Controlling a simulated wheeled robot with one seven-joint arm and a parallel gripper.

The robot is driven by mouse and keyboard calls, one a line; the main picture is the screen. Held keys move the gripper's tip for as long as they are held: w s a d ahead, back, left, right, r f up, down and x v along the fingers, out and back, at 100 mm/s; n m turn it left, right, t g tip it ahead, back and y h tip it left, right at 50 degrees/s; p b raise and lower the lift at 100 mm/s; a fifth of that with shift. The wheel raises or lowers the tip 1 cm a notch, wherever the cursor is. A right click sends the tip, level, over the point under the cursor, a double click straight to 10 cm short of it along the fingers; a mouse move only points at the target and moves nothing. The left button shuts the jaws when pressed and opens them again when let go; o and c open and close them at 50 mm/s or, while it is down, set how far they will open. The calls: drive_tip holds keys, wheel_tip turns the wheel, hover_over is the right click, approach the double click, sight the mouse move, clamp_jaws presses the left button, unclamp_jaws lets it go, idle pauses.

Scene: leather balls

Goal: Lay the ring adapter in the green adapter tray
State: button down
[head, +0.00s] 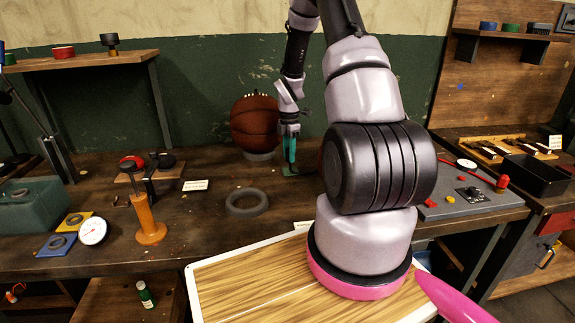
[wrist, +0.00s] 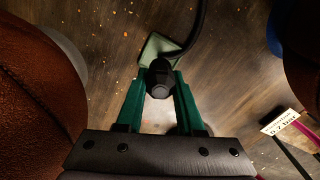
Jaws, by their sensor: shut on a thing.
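My gripper (head: 291,150) reaches down at the back of the bench, just right of the basketball. In the wrist view its green fingers (wrist: 160,92) are shut on a black faceted fitting (wrist: 159,78). I cannot tell for sure that this fitting is the ring adapter. A black hose (wrist: 193,35) curves in right behind it; whether they join is unclear. A pale green tray (wrist: 152,48) lies beyond the fingertips, partly hidden by the fitting and hose. The gap between fitting and tray is unclear.
The basketball (head: 254,122) stands close left of my gripper. A grey ring (head: 246,202) lies on the bench. My arm hides the bench's middle right.

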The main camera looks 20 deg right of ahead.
sight(289, 172)
drive_tip(key=shift+f, duration=2.05)
drive_tip(key=c, duration=0.5)
unclamp_jaws()
drive_tip(key=shift+f, duration=0.15)
drive_tip(key=shift+c, duration=0.2)
drive_tip(key=shift+d, duration=0.1)
